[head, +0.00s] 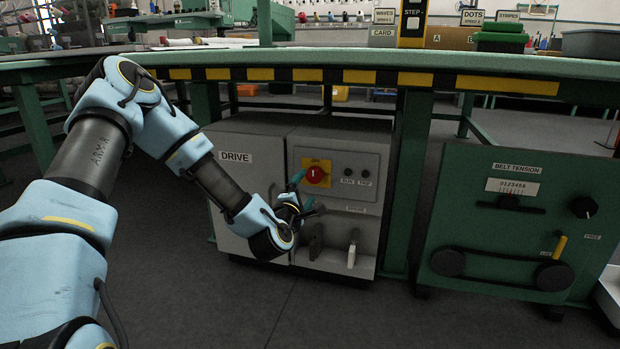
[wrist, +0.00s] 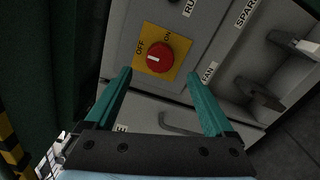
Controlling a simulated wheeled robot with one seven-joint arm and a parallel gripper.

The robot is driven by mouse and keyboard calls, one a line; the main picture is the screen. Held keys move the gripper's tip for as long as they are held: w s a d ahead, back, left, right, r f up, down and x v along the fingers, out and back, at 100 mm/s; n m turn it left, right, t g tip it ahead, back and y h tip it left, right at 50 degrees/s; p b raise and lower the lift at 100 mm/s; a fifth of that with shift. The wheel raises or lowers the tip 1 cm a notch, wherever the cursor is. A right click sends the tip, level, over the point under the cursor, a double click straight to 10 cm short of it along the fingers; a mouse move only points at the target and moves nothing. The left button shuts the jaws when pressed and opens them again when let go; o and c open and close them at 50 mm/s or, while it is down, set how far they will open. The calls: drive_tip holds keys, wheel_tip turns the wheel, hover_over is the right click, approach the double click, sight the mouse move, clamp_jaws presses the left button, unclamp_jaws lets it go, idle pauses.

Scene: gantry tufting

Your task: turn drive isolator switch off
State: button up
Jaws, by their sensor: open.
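The drive isolator switch is a red round knob (head: 316,175) on a yellow plate, on the front of the grey cabinet (head: 248,195) labelled DRIVE. In the wrist view the red knob (wrist: 159,57) sits on its yellow plate (wrist: 143,66) marked OFF and ON, with a small white mark on the knob's left part. My gripper (head: 305,191) is in front of the cabinet, close to the knob. In the wrist view its two teal fingers (wrist: 162,95) are apart, with nothing between them. The knob lies just beyond the fingertips, and I see no contact.
Two small round fittings (head: 356,173) sit right of the switch. Two levers (head: 351,255) stick out below it. The table edge with yellow-black stripes (head: 310,76) runs above the cabinet. A green BELT TENSION panel (head: 500,225) stands to the right. The floor in front is clear.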

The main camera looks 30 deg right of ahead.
drive_tip(key=shift+p+v, duration=0.35)
drive_tip(key=shift+v, duration=1.7)
drive_tip(key=a+m+g+y+p, duration=0.4)
drive_tip(key=a+m+g+y, duration=0.35)
drive_tip(key=a+m, duration=0.8)
drive_tip(key=s+a+r+n+g+y+p, duration=0.1)
drive_tip(key=s+a+r+y, duration=0.1)
drive_tip(key=s+a+r, duration=0.35)
drive_tip(key=s+a+r+g+y+p, duration=0.1)
drive_tip(key=s+a+r+g, duration=0.1)
drive_tip(key=a, duration=0.7)
drive_tip(key=s+a+r+n+g+y+p, duration=0.1)
drive_tip(key=s+a+r+y, duration=0.1)
drive_tip(key=s+a+r, duration=0.35)
wheel_tip(320, 180, up, 35)
drive_tip(key=w+a+p, duration=0.1)
drive_tip(key=p, duration=3.6)
drive_tip(key=shift+w+a+p, duration=0.25)
drive_tip(key=shift+w+p, duration=0.15)
